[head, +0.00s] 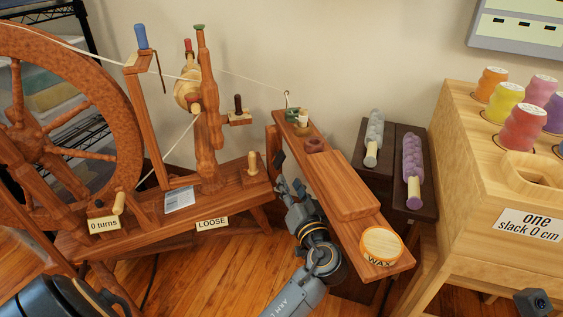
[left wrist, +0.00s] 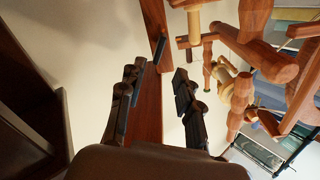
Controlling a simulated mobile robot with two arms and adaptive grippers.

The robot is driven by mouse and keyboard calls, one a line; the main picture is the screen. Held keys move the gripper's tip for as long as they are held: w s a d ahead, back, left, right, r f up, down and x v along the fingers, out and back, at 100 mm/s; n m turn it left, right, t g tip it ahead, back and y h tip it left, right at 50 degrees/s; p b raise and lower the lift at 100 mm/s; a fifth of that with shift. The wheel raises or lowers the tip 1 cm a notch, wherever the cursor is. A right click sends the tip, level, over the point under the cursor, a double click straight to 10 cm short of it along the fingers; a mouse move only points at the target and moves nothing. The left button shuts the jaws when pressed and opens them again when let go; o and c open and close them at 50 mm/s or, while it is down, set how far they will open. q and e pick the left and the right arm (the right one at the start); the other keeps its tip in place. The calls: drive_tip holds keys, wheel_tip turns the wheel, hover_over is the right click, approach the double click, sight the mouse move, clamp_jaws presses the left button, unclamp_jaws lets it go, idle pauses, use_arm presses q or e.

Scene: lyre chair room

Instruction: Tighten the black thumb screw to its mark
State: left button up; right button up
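A small black piece (head: 279,159), likely the black thumb screw, sits on the side of the wooden upright under the narrow shelf's far end. In the left wrist view it looks like a dark bar (left wrist: 160,49) against the upright. My left gripper (head: 290,187) is just below and nearer than it in the head view, pointing up toward it. In the left wrist view my left gripper (left wrist: 156,88) is open, its fingers apart with the wooden upright showing between them. No contact with the black piece shows. A LOOSE label (head: 212,223) is on the spinning wheel's bench. I cannot make out the mark.
The spinning wheel (head: 120,110) stands left, with a dark peg (head: 238,104) on a small block. Purple rolls (head: 413,165) and a wooden spool stand (head: 455,150) are right.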

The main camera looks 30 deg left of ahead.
sight(281, 164)
use_arm(q)
drive_tip(key=b+x, duration=0.2)
drive_tip(key=x, duration=0.8)
drive_tip(key=shift+w+a+f, duration=0.1)
drive_tip(key=shift+a, duration=0.05)
clamp_jaws()
